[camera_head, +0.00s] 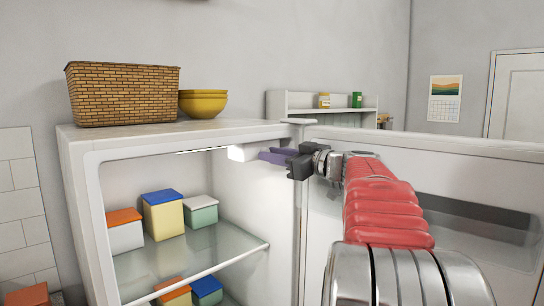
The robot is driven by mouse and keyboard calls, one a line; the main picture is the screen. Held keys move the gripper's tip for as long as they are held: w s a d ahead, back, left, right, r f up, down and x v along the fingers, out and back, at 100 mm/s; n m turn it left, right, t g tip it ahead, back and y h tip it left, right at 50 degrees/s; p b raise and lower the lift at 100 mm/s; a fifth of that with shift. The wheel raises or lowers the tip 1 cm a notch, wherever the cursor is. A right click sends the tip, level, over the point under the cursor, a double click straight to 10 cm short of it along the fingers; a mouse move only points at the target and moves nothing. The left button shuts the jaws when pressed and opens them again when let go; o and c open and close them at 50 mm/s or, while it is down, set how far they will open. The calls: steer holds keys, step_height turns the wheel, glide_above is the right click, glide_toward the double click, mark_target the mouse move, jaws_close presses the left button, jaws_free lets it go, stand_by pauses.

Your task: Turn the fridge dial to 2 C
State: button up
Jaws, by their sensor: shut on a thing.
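The fridge (180,134) stands open, with its door (470,180) swung to the right. A small white housing (243,152) sits under the ceiling inside, at the upper right of the compartment. My gripper (268,156) reaches in from the right, and its purple fingers meet the housing's right side. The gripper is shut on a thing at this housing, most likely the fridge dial. The dial itself, its marks and its setting are hidden or too small to read.
Several lidded boxes (163,214) stand on the glass shelf (190,262), with more below. A wicker basket (122,94) and yellow bowls (203,103) stand on top of the fridge. A white wall shelf (300,103) is behind. My red arm passes in front of the open door.

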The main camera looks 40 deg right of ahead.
jaws_close()
steer(key=shift+m, duration=0.8)
steer(key=o, duration=0.9)
jaws_free()
steer(key=shift+s, duration=0.15)
steer(key=s, duration=0.4)
steer(key=s+d, duration=0.1)
steer(key=s, duration=0.8)
steer(key=shift+s+d+f, duration=0.15)
steer(key=shift+s, duration=0.05)
